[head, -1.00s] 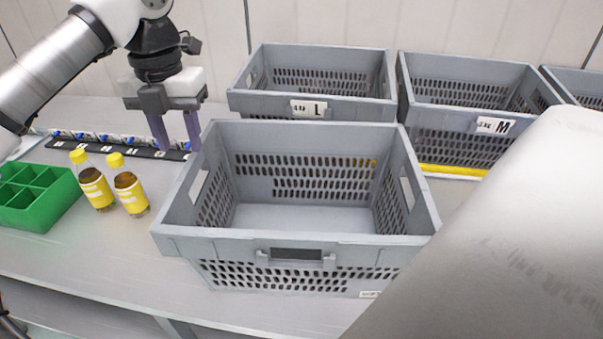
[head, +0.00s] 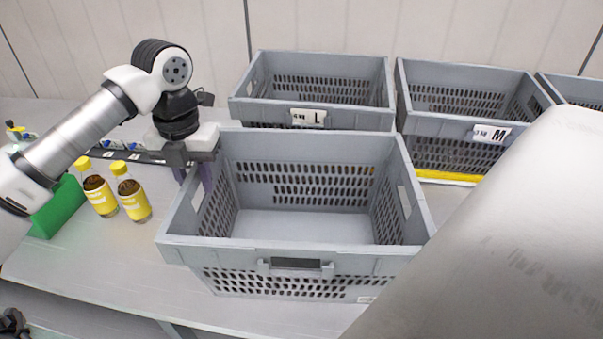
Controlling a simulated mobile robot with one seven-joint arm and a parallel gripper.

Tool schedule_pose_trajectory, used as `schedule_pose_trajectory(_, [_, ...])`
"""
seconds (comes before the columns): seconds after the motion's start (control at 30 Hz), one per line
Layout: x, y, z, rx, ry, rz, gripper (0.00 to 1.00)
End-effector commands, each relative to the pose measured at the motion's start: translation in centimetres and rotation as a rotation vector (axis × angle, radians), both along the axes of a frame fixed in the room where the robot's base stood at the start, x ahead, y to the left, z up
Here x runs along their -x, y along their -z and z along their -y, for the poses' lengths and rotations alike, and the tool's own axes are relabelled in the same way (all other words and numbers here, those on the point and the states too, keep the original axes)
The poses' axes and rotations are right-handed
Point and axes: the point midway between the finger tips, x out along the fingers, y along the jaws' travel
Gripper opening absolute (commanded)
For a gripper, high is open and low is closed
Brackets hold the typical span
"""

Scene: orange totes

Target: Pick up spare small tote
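A grey, empty tote (head: 300,250) with perforated walls stands at the front of the table. It has handle openings in its front and sides. No size letter is readable on it; a small label sits at its lower front right. My gripper (head: 192,178) is at the tote's left wall, pointing down, with its two purple fingers apart. The fingers appear to be on either side of the left rim near its rear part. Whether they touch the wall cannot be told.
Behind stand a grey tote marked L (head: 310,116) and one marked M (head: 490,133), with another at the right edge. Two yellow-capped bottles (head: 133,199) and a green divided box (head: 58,208) are left of the front tote. A yellow strip (head: 445,178) lies below the M tote.

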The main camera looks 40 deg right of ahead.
Motion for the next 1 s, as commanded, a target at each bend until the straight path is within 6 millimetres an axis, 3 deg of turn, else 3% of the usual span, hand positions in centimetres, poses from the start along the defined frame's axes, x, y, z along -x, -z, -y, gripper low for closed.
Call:
schedule_pose_trajectory(0.03, [0.00, -0.02, 0.00, 0.000, 0.000, 0.000, 0.23])
schedule_pose_trajectory(0.23, [0.00, -0.03, 0.00, 0.000, 0.000, 0.000, 0.00])
schedule_pose_trajectory(1.0, [-0.01, -0.06, -0.01, -0.001, 0.000, 0.001, 0.00])
